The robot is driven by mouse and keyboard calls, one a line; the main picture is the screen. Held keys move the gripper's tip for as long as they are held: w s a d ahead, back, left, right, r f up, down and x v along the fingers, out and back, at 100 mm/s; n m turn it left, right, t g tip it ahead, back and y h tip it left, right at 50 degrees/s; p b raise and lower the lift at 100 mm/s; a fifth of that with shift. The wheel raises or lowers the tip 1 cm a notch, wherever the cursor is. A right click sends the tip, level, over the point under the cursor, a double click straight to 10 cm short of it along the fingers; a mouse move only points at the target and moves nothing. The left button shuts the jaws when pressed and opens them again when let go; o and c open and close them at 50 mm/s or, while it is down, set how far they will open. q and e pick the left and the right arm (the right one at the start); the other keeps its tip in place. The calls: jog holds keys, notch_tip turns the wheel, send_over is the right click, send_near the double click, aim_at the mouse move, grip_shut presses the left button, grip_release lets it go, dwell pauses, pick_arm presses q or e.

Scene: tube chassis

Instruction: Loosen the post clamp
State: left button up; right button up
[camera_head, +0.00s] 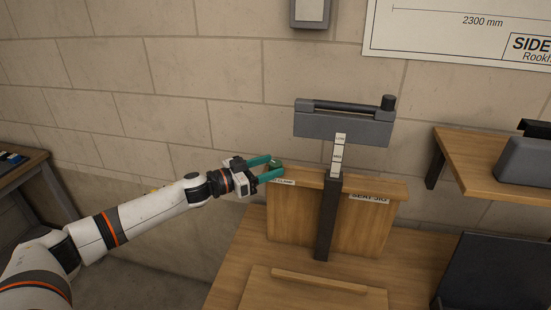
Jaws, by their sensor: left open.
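My left gripper (276,168) reaches in from the left with its two teal fingers open. Its tips are at the upper left corner of the wooden jig board (290,218). A small dark greenish part (275,162), perhaps the post clamp's knob or lever, shows at the fingertips; the fingers partly hide it, and I cannot tell whether they touch it. A partly covered label (284,182) ending in what looks like "CLAMP" is just below. A dark upright post (327,218) stands in front of the board, with a white marked scale (338,155) above it and a grey crosspiece (345,127) on top.
The jig stands on a wooden bench (240,262) with a raised wooden panel (312,292) in front. A wooden shelf (480,170) with a grey box is at the right, above a dark panel (490,270). Another table (25,170) is at the far left.

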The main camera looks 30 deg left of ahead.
pick_arm(q)
jog(key=shift+p+x, duration=0.3)
jog(key=shift+x, duration=1.05)
jog(key=shift+s, duration=0.1)
jog(key=c, duration=1)
